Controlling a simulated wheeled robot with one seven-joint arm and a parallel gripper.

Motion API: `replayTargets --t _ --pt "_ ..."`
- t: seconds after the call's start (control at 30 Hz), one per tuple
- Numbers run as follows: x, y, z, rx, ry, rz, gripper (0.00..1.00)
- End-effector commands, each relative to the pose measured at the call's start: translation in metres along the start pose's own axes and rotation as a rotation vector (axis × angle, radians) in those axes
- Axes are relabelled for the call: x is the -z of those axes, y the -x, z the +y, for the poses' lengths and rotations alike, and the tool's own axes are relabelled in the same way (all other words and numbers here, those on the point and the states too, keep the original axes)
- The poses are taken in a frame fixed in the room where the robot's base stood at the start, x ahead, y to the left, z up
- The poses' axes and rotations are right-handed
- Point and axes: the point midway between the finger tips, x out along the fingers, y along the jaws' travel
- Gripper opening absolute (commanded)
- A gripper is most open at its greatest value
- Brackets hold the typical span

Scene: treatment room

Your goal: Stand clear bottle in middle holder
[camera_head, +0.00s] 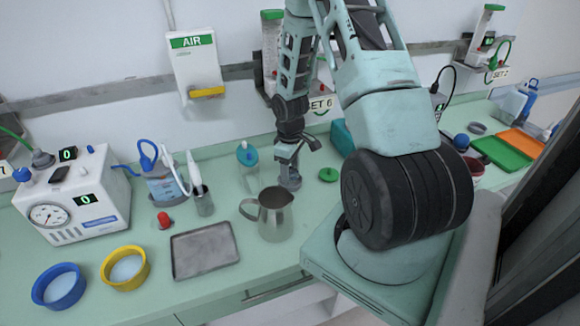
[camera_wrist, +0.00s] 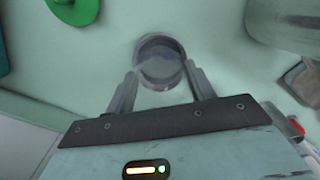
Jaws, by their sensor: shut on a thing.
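My gripper (camera_head: 290,160) points down over the green counter, behind and just right of the metal jug. In the wrist view my gripper (camera_wrist: 160,82) has its two fingers on either side of a clear round vessel, which looks like the clear bottle (camera_wrist: 160,62), seen from above with its round rim. In the head view the bottle (camera_head: 290,180) shows only as a small greyish shape under the fingers, at counter level. Whether its base touches the counter is unclear. I cannot tell which thing is the middle holder.
The metal jug (camera_head: 274,214) stands close in front; a green lid (camera_head: 328,175) lies to the right. A blue-lidded bottle (camera_head: 247,158) and a grey cup (camera_head: 203,200) stand left. The metal tray (camera_head: 205,253) is empty. Wall units hang on a rail (camera_head: 120,88) behind.

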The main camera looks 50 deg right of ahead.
Motion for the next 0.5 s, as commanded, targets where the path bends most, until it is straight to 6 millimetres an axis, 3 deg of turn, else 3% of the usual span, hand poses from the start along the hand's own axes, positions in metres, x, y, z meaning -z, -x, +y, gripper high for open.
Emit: replayTargets --t 0.5 --pt "0.0000 -0.0061 0.0000 0.000 0.000 0.000 0.27"
